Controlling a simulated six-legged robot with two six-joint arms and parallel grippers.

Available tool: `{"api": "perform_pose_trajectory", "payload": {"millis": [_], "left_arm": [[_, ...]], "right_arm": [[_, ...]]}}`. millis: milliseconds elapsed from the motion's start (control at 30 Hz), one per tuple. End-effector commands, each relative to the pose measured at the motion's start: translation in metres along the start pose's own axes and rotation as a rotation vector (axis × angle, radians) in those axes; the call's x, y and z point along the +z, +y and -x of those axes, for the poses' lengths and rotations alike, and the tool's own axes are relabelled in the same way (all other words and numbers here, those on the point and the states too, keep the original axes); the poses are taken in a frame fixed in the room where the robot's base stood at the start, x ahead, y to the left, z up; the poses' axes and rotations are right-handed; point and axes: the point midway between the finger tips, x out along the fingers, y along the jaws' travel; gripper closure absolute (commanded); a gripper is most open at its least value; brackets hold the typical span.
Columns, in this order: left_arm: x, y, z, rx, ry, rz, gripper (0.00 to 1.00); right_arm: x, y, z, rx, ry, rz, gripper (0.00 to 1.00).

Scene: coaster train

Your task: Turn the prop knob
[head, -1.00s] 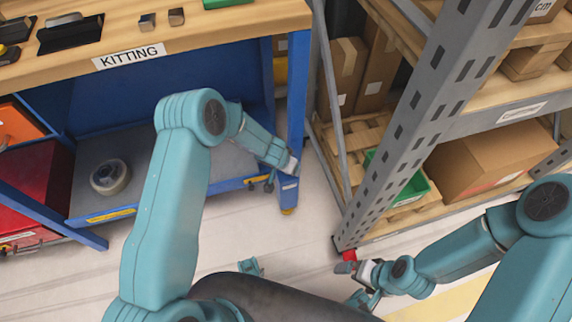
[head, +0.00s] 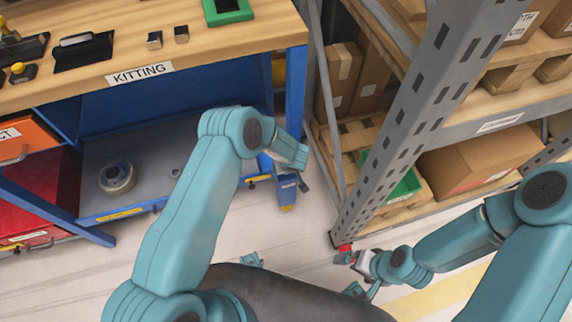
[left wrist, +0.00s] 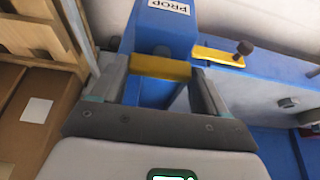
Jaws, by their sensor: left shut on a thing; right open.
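A blue block labelled PROP (left wrist: 165,35) shows at the top of the left wrist view. A yellow bar-shaped knob (left wrist: 160,67) sits at its front, just under the label. My left gripper (left wrist: 162,80) is shut on this yellow knob, one finger at each end of it. In the head view the blue block (head: 287,190) stands low by the bench's right leg, and my left gripper (head: 303,183) is beside it; the knob is hidden there.
The kitting bench (head: 215,55) stands at the left, with a grey lower shelf (head: 150,190). A metal rack (head: 400,110) with cardboard boxes stands close on the right. In the left wrist view a yellow plate with a dark knob (left wrist: 244,47) lies right of the block.

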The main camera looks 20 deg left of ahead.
Motion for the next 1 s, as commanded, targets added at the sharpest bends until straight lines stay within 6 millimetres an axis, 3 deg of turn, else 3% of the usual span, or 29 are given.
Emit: {"api": "perform_pose_trajectory", "payload": {"millis": [333, 800, 833, 900, 1000], "left_arm": [[0.0007, 0.0004, -0.0001, -0.043, -0.001, 0.102, 0.56], [0.0006, 0.0005, -0.0002, -0.048, -0.001, 0.113, 0.56], [0.0006, 0.0005, -0.0002, -0.048, -0.001, 0.113, 0.22], [0.0005, 0.0005, -0.0002, -0.048, -0.001, 0.113, 0.00], [0.0004, 0.0006, -0.0002, -0.047, -0.001, 0.113, 0.00]], "right_arm": [[0.0000, -0.0007, 0.0018, 0.000, 0.000, 0.000, 0.00], [0.0000, -0.0007, 0.0019, 0.000, 0.000, 0.000, 0.00], [0.0000, -0.0007, 0.0019, 0.000, 0.000, 0.000, 0.00], [0.0000, -0.0007, 0.0019, 0.000, 0.000, 0.000, 0.00], [0.0000, -0.0007, 0.0019, 0.000, 0.000, 0.000, 0.00]]}}
